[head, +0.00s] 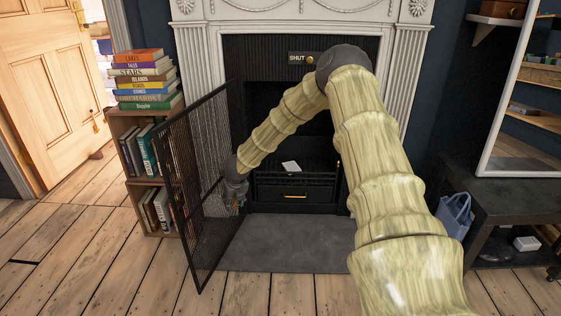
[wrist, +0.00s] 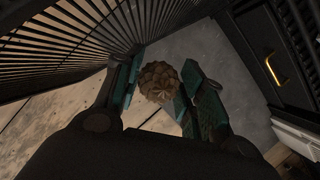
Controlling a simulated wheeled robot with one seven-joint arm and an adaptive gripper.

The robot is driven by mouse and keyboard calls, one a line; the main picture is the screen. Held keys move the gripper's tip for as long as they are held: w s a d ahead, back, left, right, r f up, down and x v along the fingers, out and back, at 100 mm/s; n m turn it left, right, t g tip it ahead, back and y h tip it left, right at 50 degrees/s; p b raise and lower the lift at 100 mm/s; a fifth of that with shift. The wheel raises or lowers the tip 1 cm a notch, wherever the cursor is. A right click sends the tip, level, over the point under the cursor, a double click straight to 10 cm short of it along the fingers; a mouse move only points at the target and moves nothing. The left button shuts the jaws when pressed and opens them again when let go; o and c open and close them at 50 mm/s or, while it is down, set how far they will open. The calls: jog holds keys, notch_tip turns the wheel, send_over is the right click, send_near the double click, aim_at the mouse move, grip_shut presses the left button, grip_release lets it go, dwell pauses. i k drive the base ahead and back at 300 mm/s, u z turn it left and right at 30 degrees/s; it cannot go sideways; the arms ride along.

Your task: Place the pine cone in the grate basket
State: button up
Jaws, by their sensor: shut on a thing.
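The brown pine cone (wrist: 158,82) is between the two green-padded fingers of my gripper (wrist: 157,88) in the wrist view, above the grey hearth slab. My gripper (head: 236,192) is shut on it. In the head view the gripper is low at the left of the fireplace, close beside the black mesh screen, and the cone is hard to make out there. The grate basket (head: 295,180) is the black barred grate inside the fireplace opening, to the right of my gripper. A white paper-like piece (head: 291,167) lies at the grate. My arm hides part of the opening.
The mesh fire screen (head: 190,190) stands at an angle left of the hearth (head: 290,245). A drawer with a brass handle (head: 294,196) is below the grate. A bookcase (head: 125,135) with stacked books stands at the left. A dark bench (head: 500,205) is at the right.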

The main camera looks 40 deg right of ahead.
aim_at(307, 169)
jog(key=z, duration=0.5)
jog(key=i, duration=1.25)
jog(key=z, duration=0.55)
jog(key=i, duration=0.45)
jog(key=z, duration=0.05)
